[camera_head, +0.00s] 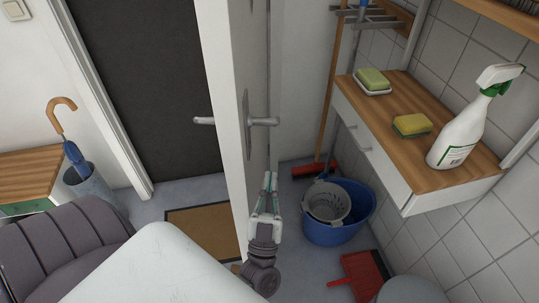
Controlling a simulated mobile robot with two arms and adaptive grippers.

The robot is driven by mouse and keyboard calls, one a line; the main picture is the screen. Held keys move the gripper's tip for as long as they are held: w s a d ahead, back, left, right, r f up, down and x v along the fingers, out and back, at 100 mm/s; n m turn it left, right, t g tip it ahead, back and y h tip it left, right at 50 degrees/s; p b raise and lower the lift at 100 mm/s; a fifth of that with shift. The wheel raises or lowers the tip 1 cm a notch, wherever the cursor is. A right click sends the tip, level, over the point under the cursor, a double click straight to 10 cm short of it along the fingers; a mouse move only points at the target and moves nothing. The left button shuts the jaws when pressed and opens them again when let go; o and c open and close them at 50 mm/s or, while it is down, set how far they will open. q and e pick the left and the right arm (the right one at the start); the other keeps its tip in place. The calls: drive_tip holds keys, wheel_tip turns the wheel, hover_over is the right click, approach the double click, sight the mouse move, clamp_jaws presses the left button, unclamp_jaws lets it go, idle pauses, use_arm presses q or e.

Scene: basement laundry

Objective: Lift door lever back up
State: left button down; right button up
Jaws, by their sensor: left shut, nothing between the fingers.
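A white door (225,70) stands open and shows nearly edge-on in the middle of the head view. A metal lever (263,121) sticks out to the right from its plate on the door's right face and looks about level. A matching lever end (204,121) shows on the left face. My left gripper (270,182) is shut and empty, below the right-hand lever in the picture and apart from it. Its fingers point up the picture. My right gripper is not in view.
A wooden shelf with a drawer (375,160) holds a spray bottle (470,125), a sponge (411,125) and soap (371,79). Below are a blue bucket (325,235), a red broom (306,171) and a red dustpan (365,275). A doormat (205,228) lies left of the door.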

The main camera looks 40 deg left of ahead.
use_arm(q)
drive_tip(key=p+x, duration=0.2)
drive_tip(key=x, duration=0.8)
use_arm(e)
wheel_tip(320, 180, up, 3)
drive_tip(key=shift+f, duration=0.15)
use_arm(q)
drive_tip(key=shift+a+f, duration=0.1)
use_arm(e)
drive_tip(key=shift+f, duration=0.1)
